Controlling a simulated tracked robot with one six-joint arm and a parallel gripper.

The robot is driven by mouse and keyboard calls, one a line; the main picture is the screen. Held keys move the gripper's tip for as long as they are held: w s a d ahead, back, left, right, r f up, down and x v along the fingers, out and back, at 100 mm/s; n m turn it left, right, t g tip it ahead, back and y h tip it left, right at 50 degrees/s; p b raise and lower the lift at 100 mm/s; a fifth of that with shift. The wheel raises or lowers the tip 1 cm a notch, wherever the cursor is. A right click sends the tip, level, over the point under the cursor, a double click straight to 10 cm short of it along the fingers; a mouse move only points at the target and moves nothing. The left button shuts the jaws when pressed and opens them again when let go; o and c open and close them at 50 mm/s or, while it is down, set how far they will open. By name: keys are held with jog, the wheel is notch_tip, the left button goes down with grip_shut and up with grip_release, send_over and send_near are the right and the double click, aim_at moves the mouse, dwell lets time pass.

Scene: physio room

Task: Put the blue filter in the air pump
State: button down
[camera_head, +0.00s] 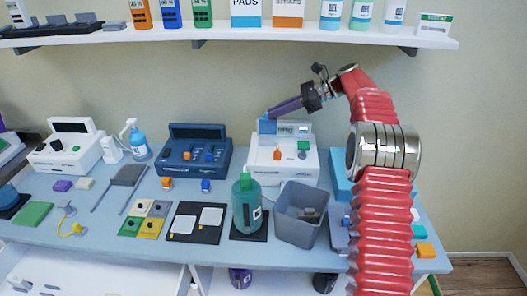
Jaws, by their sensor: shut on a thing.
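My gripper (283,108) reaches left from the raised red arm and points slightly down over the back of a white machine. It is shut on the blue filter (267,126), a small blue block at its tip.
A navy machine (185,170) stands to the left, with a spray bottle (137,139) and another white machine (50,158) beyond. A green bottle (245,207) and a grey bin (297,228) stand in front. A loaded shelf (300,38) runs above.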

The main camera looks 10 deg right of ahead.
aim_at(276, 123)
jog(key=shift+w+d, duration=0.15)
jog(key=shift+w, duration=0.35)
jog(key=shift+f, duration=2.5)
jog(key=shift+f, duration=2.5)
jog(key=shift+f, duration=0.1)
jog(key=c, duration=1.8)
grip_release()
